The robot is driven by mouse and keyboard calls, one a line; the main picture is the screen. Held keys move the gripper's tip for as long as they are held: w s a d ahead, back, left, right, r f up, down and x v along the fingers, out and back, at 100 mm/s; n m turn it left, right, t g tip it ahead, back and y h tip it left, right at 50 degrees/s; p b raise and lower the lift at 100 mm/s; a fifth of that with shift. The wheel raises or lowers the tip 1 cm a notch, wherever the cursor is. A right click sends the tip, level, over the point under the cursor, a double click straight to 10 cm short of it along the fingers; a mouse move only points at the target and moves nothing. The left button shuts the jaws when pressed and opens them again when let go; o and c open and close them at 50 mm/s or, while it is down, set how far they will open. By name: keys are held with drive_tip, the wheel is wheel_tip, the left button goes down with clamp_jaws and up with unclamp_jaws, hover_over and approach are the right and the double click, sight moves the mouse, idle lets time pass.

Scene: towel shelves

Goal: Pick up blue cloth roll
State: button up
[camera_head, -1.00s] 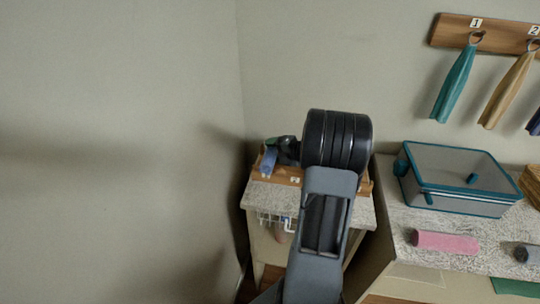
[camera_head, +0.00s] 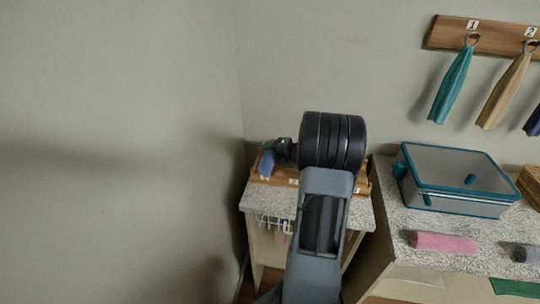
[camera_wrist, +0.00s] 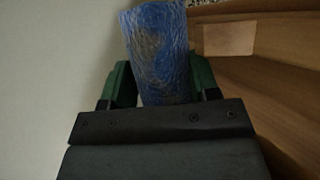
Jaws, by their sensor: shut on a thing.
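The blue cloth roll (camera_wrist: 160,55) fills the top middle of the wrist view, upright between the two green fingers of my gripper (camera_wrist: 160,92). My gripper is shut on it. In the head view the blue roll (camera_head: 267,163) shows just left of my dark wrist, at the left end of a wooden tray (camera_head: 284,178) on the small speckled counter. My gripper itself is mostly hidden there behind my wrist and arm. Whether the roll touches the tray cannot be told.
A wall stands close on the left. Wooden surfaces (camera_wrist: 285,60) lie close at the right in the wrist view. A teal-edged case (camera_head: 460,185) and a pink roll (camera_head: 444,243) lie on the right counter, below hanging towels (camera_head: 452,85).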

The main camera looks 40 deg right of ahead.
drive_tip(key=shift+r, duration=0.15)
drive_tip(key=shift+r, duration=0.2)
drive_tip(key=r, duration=0.3)
drive_tip(key=shift+s+d+r+p, duration=0.15)
drive_tip(key=shift+s+d+p, duration=0.05)
drive_tip(key=shift+p, duration=0.2)
drive_tip(key=s+d+r+p, duration=0.1)
drive_tip(key=s+d+r, duration=0.7)
drive_tip(key=s+r, duration=0.1)
drive_tip(key=shift+s, duration=0.9)
drive_tip(key=shift+s+d, duration=0.1)
